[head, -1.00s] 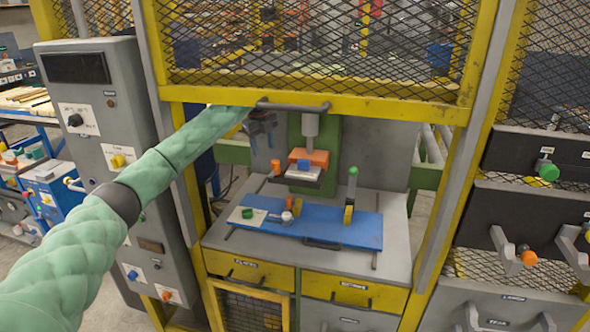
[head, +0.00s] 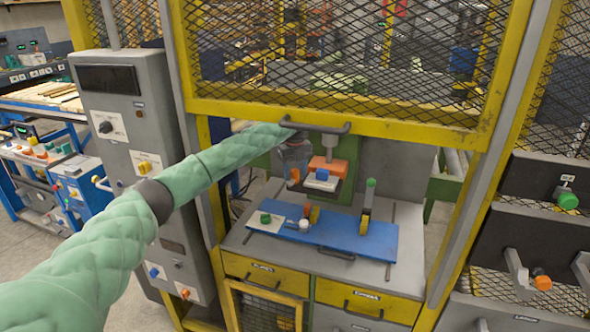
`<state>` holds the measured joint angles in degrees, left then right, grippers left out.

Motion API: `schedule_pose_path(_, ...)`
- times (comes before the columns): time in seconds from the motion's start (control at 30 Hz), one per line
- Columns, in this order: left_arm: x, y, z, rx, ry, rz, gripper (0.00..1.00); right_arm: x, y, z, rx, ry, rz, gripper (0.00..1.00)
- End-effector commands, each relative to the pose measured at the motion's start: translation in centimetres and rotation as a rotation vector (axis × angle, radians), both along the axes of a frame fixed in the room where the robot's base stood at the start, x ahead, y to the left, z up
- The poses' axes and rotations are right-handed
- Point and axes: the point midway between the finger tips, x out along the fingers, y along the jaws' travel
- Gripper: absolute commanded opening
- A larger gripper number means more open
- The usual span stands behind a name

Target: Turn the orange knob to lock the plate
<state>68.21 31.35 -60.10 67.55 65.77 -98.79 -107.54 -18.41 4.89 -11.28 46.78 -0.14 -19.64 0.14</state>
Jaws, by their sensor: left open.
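A small orange knob (head: 294,175) shows at the left side of the press head, inside the yellow-framed machine. To its right are the orange press block (head: 327,165), a blue piece (head: 322,174) and a pale plate (head: 321,184) under it. My left gripper (head: 292,163) reaches in under the raised mesh guard. It is open and appears just above the orange knob, overlapping it in the picture. I cannot tell whether they touch. The gripper's fingers are small and partly blurred into the background. My right gripper is not in view.
The mesh guard's yellow lower bar and dark handle (head: 315,128) hang close above my left wrist. Below lies a blue board (head: 350,239) with clamps and a green-topped upright (head: 367,205). A grey control cabinet (head: 120,130) stands left. Another orange knob (head: 542,282) is at the right.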

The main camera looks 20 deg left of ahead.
Motion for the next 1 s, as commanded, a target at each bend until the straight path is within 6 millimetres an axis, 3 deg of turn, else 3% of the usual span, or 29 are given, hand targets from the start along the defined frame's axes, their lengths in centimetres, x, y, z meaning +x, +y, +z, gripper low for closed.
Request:
schedule_pose_path(0.37, 0.01, -0.01, -0.46, 0.000, -0.001, 0.000, 0.50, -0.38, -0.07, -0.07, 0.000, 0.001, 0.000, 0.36)
schedule_pose_path(0.6, 0.01, -0.01, -0.42, 0.000, -0.001, 0.000, 0.06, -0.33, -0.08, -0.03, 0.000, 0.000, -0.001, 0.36)
schedule_pose_path(1.0, 0.01, -0.01, -0.35, -0.001, -0.001, 0.039, 0.06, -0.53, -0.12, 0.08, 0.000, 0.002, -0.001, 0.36)
